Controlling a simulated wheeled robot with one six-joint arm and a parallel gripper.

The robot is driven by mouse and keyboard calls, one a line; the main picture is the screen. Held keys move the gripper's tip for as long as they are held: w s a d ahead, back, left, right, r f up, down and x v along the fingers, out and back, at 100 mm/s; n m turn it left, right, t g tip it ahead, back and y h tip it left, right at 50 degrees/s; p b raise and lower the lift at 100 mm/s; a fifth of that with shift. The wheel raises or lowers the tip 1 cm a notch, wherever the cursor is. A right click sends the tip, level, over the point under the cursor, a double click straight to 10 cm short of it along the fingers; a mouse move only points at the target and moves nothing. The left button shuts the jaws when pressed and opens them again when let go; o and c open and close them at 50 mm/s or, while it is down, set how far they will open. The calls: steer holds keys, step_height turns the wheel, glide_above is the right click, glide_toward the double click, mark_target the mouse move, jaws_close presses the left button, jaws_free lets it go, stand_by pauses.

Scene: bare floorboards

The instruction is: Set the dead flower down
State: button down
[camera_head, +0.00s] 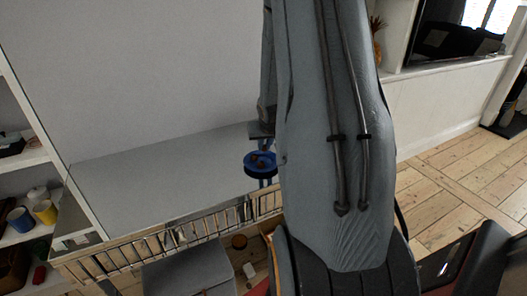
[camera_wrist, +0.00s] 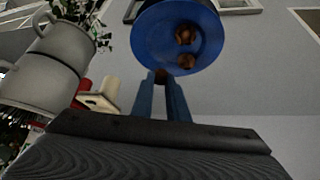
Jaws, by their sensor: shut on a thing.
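My gripper (camera_wrist: 161,84) is shut, its two blue fingers close together around a small brown bit at their tips. A round blue dish-like thing with brown lumps (camera_wrist: 178,38) is right at the fingertips; I take it to be the dead flower, but its shape is unclear. In the head view the same blue round thing (camera_head: 260,164) is up in front of the grey surface, beside my arm. My arm hides most of the gripper there.
A wooden slatted rail (camera_head: 165,238) runs along the lower left. A shelf (camera_head: 30,232) with blue and yellow mugs stands at the left. Open floorboards (camera_head: 465,178) lie at the right. Large grey pots (camera_wrist: 45,65) with plants show in the wrist view.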

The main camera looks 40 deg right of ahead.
steer(key=shift+f, duration=0.7)
steer(key=shift+f, duration=0.3)
steer(key=c, duration=2)
jaws_free()
steer(key=shift+r, duration=0.1)
